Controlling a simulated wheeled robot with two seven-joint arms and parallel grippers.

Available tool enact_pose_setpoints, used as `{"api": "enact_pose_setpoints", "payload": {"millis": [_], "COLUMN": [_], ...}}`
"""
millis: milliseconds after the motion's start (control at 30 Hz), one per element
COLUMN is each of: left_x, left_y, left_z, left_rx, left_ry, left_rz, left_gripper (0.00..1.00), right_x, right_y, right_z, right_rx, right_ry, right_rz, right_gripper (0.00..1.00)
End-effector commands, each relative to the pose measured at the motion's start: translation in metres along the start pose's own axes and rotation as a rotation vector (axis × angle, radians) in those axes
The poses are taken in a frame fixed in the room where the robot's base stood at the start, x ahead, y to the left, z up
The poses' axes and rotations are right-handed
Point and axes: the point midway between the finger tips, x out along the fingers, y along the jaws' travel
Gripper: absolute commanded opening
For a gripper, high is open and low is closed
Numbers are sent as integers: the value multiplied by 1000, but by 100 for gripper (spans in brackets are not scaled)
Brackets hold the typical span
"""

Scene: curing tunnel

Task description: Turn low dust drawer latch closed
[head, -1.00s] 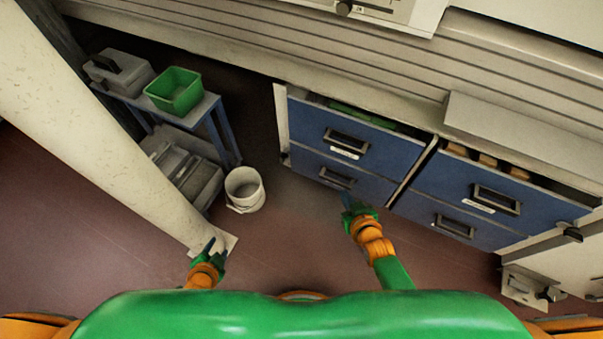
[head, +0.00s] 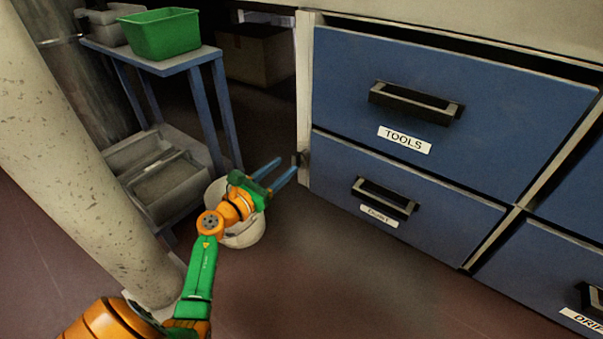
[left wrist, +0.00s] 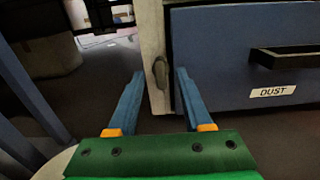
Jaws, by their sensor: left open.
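The low dust drawer (head: 450,215) is the blue lower drawer under the TOOLS drawer, and it looks closed. Its DUST label reads clearly in the left wrist view, where the drawer face (left wrist: 215,85) is on the right. The latch (left wrist: 159,72) is a small grey oval handle, roughly upright, on the pale frame post left of the drawer. In the head view the latch (head: 301,158) shows small at the post. My left gripper (head: 286,168) is open, its blue fingers pointing at the latch. In the left wrist view the latch appears between the fingertips; contact cannot be told. My right gripper is out of view.
A white bucket (head: 245,232) stands below my left gripper. A blue bench (head: 185,62) with a green bin (head: 160,34) and grey trays (head: 165,190) on its low shelf are at left. A thick pale column (head: 75,165) rises at far left. Floor before the drawers is clear.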

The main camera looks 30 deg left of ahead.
Motion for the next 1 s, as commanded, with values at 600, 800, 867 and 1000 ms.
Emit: {"api": "enact_pose_setpoints", "payload": {"millis": [600,800,867,1000], "left_x": [40,40,40,39], "left_y": [0,0,0,0], "left_z": [0,-1,-1,0], "left_rx": [-7,-7,-8,-21], "left_ry": [1,1,1,2], "left_rz": [0,0,0,1], "left_gripper": [20,0,0,0], "right_x": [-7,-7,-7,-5], "right_y": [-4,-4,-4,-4], "right_z": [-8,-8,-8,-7], "right_rx": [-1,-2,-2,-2], "right_ry": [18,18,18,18], "right_rz": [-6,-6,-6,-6], "right_gripper": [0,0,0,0]}}
